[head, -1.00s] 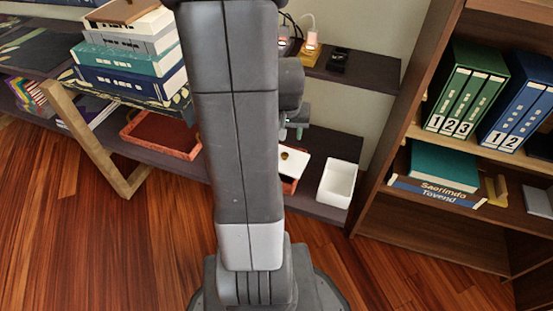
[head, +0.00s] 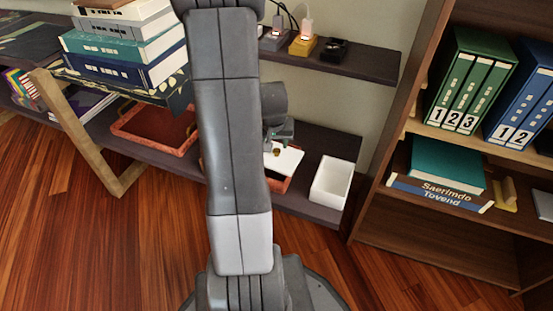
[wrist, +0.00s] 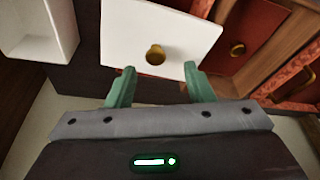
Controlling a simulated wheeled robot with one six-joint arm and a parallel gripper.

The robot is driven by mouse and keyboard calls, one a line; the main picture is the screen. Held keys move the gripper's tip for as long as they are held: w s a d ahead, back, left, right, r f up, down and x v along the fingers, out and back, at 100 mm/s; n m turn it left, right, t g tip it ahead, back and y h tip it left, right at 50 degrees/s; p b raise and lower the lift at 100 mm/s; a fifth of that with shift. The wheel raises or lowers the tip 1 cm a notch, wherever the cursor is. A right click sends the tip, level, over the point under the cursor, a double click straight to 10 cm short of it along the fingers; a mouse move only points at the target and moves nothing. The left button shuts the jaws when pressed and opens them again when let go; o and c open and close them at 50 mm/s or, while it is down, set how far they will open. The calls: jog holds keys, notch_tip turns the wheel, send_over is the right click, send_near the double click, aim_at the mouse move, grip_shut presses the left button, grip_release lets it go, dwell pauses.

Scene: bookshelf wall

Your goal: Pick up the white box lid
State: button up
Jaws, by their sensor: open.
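The white box lid (wrist: 135,33) is a flat white panel with a round brass knob (wrist: 155,54). In the wrist view it lies just beyond my gripper (wrist: 158,80), whose two green fingers are apart and empty, with the knob ahead of the gap between them. In the head view the lid (head: 287,160) lies on the lower shelf, partly hidden by my arm, over a reddish box or tray. My gripper (head: 280,132) is just above it there. The open white box (head: 332,184) stands to the right of the lid.
A red tray (head: 152,128) lies on the lower shelf (head: 315,150) to the left. The upper shelf (head: 340,65) with chargers overhangs behind. Stacked books (head: 125,45) stand at left, and a brown bookcase (head: 440,236) stands at right.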

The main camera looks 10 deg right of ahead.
aim_at(277, 150)
jog(key=x, duration=0.1)
jog(key=b+x, duration=0.1)
jog(key=x, duration=0.1)
jog(key=b+x, duration=0.1)
jog(key=x, duration=0.1)
jog(key=shift+d, duration=0.3)
grip_shut()
jog(key=shift+r, duration=0.1)
